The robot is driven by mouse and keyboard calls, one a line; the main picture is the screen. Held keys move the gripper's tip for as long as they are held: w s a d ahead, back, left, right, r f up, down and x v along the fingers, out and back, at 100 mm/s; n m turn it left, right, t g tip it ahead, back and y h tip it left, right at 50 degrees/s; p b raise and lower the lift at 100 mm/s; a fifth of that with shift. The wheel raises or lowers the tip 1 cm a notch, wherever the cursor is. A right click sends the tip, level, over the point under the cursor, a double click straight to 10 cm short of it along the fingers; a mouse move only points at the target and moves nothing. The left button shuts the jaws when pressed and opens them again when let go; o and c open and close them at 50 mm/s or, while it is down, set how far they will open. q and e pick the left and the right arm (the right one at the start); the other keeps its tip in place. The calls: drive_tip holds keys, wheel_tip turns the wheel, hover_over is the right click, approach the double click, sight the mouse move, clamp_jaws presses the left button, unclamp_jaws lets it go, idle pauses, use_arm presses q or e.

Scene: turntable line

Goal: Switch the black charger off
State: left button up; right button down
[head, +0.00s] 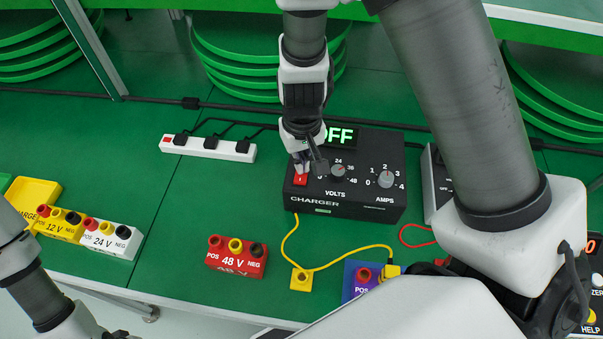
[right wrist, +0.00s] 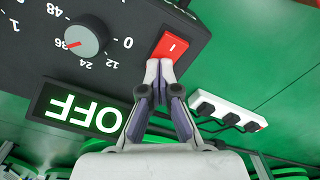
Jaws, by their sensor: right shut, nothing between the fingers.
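The black charger (head: 370,204) stands on the green bench, with VOLTS and AMPS knobs on its top. Its lit display (head: 339,136) reads OFF, and the display also shows in the right wrist view (right wrist: 85,112). Its red rocker switch (right wrist: 170,46) bears a white "I" mark and sits at the charger's left corner in the head view (head: 300,180). My right gripper (right wrist: 160,66) is shut and empty, its fingertips at the switch's edge, touching or very close.
A white power strip (head: 208,147) lies left of the charger. In front are yellow 12 V, white 24 V (head: 110,238) and red 48 V (head: 236,258) terminal blocks. A yellow cable (head: 340,257) runs to a blue block (head: 349,280). My right arm hides the right side.

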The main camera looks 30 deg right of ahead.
drive_tip(key=shift+r+p, duration=3.25)
drive_tip(key=shift+r, duration=0.3)
drive_tip(key=shift+s+f, duration=0.1)
